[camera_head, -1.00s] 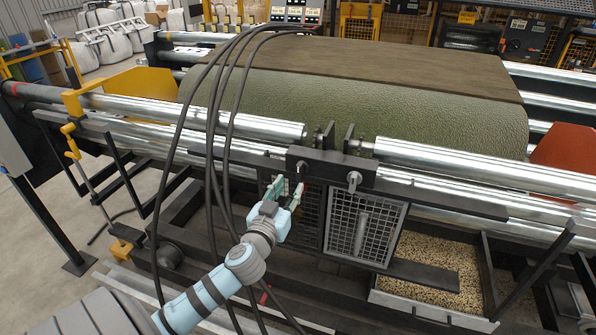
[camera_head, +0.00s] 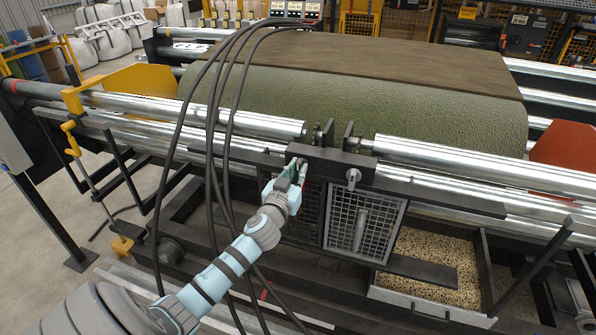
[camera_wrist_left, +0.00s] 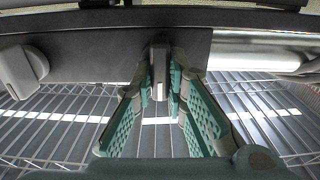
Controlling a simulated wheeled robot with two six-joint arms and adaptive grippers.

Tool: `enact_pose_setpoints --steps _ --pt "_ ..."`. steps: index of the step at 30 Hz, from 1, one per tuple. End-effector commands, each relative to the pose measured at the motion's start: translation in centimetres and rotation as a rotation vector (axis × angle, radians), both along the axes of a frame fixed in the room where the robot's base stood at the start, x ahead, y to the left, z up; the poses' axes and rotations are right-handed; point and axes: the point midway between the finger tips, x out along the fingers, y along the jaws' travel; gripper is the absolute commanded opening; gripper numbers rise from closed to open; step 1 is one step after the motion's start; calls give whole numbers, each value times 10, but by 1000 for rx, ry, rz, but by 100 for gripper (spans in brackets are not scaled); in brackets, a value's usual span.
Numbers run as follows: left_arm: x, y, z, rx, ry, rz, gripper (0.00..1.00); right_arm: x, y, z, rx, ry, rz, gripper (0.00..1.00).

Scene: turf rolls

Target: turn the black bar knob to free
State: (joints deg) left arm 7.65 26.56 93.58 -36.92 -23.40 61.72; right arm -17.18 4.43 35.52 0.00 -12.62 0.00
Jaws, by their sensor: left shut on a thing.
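The bar knob (camera_wrist_left: 158,80) stands out from the dark mounting block (camera_head: 330,160) and looks grey to dark in the left wrist view. My left gripper (camera_head: 297,172) is at the left end of the block, its green-padded fingers on either side of the knob and shut on it. In the head view the fingers largely hide the knob. I cannot read its setting. A second, grey knob (camera_head: 353,178) sits on the right of the same block, clear of my gripper; it also shows at the left of the left wrist view (camera_wrist_left: 24,70). My right gripper is not in view.
Shiny rollers (camera_head: 450,160) run to both sides of the block, with a green turf roll (camera_head: 350,105) behind. Mesh guards (camera_head: 365,222) hang below. Black cables (camera_head: 213,130) hang across the view near my left arm. A tray of granules (camera_head: 430,265) is at lower right.

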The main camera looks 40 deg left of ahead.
Motion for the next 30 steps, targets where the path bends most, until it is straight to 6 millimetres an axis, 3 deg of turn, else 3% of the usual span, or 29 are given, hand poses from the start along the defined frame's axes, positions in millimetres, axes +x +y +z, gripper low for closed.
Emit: enact_pose_setpoints --steps 14,30 --pt "0 -1 0 126 44 0 0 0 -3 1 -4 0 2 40" --pt "1 -3 -1 580 204 -1 0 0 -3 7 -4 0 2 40"
